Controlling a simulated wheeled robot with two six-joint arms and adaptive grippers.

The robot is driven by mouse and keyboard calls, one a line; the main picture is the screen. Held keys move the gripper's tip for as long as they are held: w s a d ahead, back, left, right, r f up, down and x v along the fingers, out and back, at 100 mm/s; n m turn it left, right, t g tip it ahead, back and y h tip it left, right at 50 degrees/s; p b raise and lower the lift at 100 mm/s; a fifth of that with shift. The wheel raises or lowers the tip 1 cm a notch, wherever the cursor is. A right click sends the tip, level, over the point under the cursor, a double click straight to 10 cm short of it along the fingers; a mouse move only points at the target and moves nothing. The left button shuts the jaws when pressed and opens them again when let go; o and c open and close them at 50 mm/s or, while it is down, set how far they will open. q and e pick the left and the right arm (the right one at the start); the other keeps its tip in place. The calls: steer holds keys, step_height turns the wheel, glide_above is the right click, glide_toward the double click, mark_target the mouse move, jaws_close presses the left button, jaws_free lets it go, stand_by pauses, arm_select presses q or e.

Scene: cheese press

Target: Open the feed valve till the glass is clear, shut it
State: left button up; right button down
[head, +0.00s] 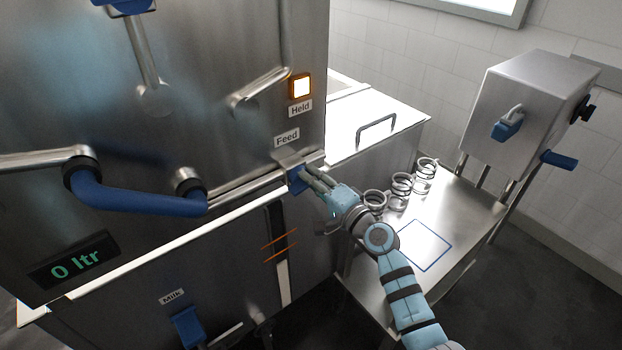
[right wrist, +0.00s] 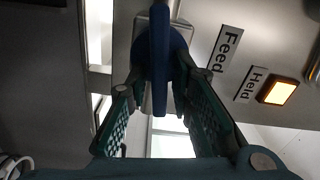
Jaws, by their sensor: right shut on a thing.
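The blue feed valve handle (head: 297,181) sits on a steel pipe under the "Feed" label (head: 287,138) on the machine's front. My right gripper (head: 311,180) is at the handle. In the right wrist view the blue handle (right wrist: 160,65) stands edge-on between my right gripper's two fingers (right wrist: 165,95), which close on it. The upright sight glass (head: 276,236) is below the valve, with orange marks across it. It looks dark above and white in its lower part (head: 283,284). My left gripper is not in view.
A lit amber "Held" lamp (head: 301,87) is above the valve. A display (head: 75,262) reads 0 ltr. A blue "Milk" handle (head: 187,326) is low down. At right, a steel table (head: 460,206) holds several ring-shaped items (head: 400,186) beside a steel press box (head: 530,110).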

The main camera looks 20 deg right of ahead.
steer(key=shift+s+f, duration=0.1)
steer(key=shift+f, duration=0.25)
steer(key=c, duration=1.7)
jaws_free()
steer(key=shift+o, duration=0.2)
steer(key=shift+r, duration=0.15)
steer(key=shift+s, duration=0.1)
steer(key=v, duration=1.2)
